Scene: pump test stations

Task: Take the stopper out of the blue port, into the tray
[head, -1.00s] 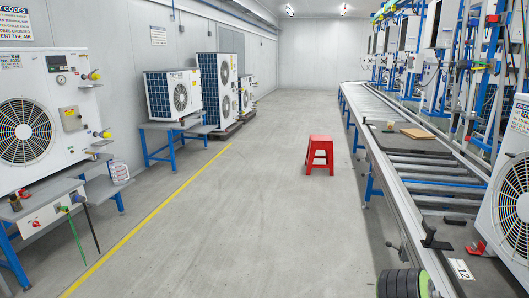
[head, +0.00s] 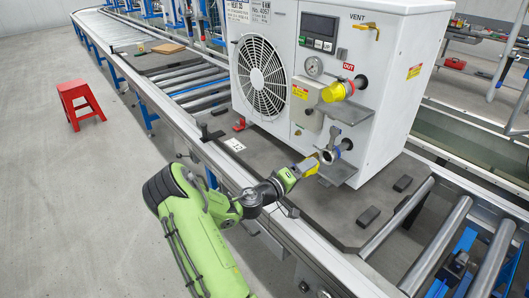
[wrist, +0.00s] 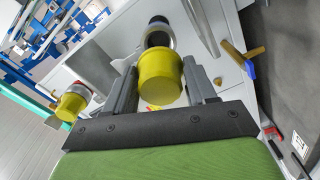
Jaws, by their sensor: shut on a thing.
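A yellow stopper (wrist: 160,78) is between the two fingers of my gripper (wrist: 163,88) in the wrist view, and the gripper is shut on it. In the head view, my gripper (head: 306,168) holds the yellow stopper (head: 311,166) just left of the lower port. That port (head: 328,156) is a metal collar with a blue ring (head: 346,144) behind it. Its dark mouth (wrist: 157,38) shows past the stopper in the wrist view, so the stopper appears out of it. I cannot make out a tray for certain.
Another yellow stopper (head: 333,92) sits in the upper, red-ringed port. Grey ledges stick out under the upper port (head: 349,114) and the lower port (head: 340,171). The white unit (head: 385,75) stands on a dark pallet (head: 310,205) on the roller line. A red stool (head: 80,103) is on the floor.

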